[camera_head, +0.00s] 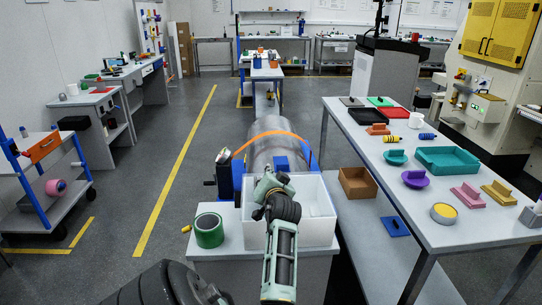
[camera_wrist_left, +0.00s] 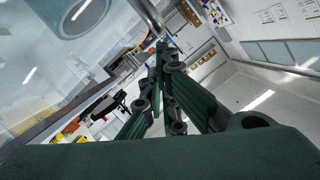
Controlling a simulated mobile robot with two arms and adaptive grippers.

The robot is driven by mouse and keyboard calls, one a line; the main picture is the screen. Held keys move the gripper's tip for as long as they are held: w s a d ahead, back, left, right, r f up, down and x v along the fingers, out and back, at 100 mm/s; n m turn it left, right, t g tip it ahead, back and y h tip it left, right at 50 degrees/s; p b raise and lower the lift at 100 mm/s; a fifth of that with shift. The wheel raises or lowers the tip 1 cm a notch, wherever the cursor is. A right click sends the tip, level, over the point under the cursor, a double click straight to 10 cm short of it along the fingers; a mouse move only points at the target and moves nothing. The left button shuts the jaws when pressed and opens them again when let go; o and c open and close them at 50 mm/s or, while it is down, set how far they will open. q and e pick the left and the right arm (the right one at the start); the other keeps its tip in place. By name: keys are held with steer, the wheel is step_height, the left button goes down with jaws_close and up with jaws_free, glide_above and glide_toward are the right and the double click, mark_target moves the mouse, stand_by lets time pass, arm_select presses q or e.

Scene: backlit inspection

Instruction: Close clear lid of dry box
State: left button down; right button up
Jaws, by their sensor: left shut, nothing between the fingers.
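The dry box is a white open-topped box (camera_head: 318,232) at the front centre of the head view, on a grey stand. Its inside shows partly behind my left arm. I cannot clearly make out the clear lid in the head view; a faint see-through pane (camera_wrist_left: 40,60) fills the upper left of the left wrist view and may be the lid. My left gripper (camera_head: 268,184) is over the box, shut and empty; its closed dark green fingers show in the left wrist view (camera_wrist_left: 160,50). My right gripper is not in view.
A green tape roll (camera_head: 208,231) stands left of the box. A large grey cylinder with an orange band (camera_head: 272,134) lies behind it. A cardboard box (camera_head: 357,183) is right of it. The right table (camera_head: 455,235) holds trays and coloured parts.

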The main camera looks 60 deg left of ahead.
arm_select(q)
steer(key=shift+s+f, duration=0.15)
steer(key=shift+f, duration=0.3)
steer(key=shift+f, duration=0.1)
steer(key=shift+s+d, duration=0.15)
steer(key=shift+d, duration=0.35)
steer(key=v, duration=0.6)
steer(key=shift+s+d+r, duration=0.1)
steer(key=shift+d+r, duration=0.05)
steer(key=shift+r, duration=0.2)
